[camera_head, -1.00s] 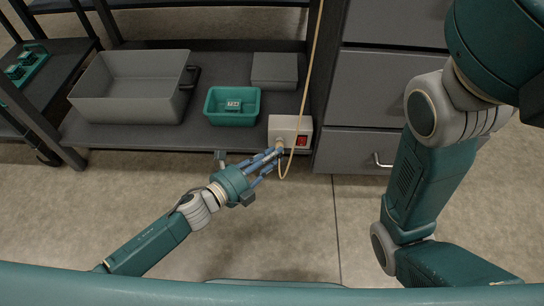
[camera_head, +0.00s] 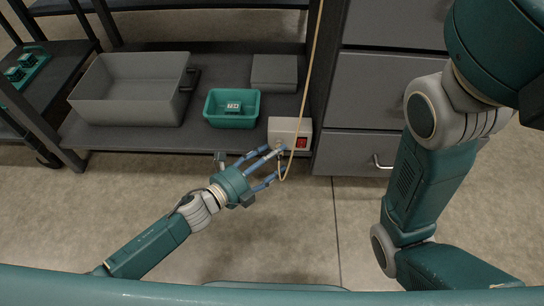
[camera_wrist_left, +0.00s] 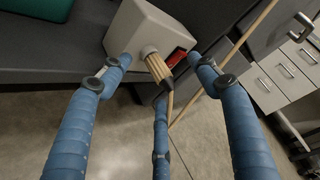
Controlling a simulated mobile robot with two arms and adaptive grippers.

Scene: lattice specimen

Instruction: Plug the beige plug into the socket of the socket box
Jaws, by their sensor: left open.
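The socket box (camera_head: 279,127) is a light grey box with a red switch at the front edge of the low shelf. It is large in the left wrist view (camera_wrist_left: 140,32). The beige plug (camera_wrist_left: 158,68) is at the round socket on the box's front face and appears seated in it; its cable bends down from its rear end. My left gripper (camera_head: 266,163) is open, its three blue fingers spread in front of the box. In the left wrist view the fingers stand around the plug with gaps at the sides; contact with the lower finger is unclear. My right gripper is out of view.
A teal bin (camera_head: 232,119) with a label, a large grey tub (camera_head: 130,110) and a grey box (camera_head: 274,72) sit on the shelf. Grey drawers (camera_head: 375,95) stand to the right. The beige cable (camera_head: 312,60) runs up past the box. The floor in front is clear.

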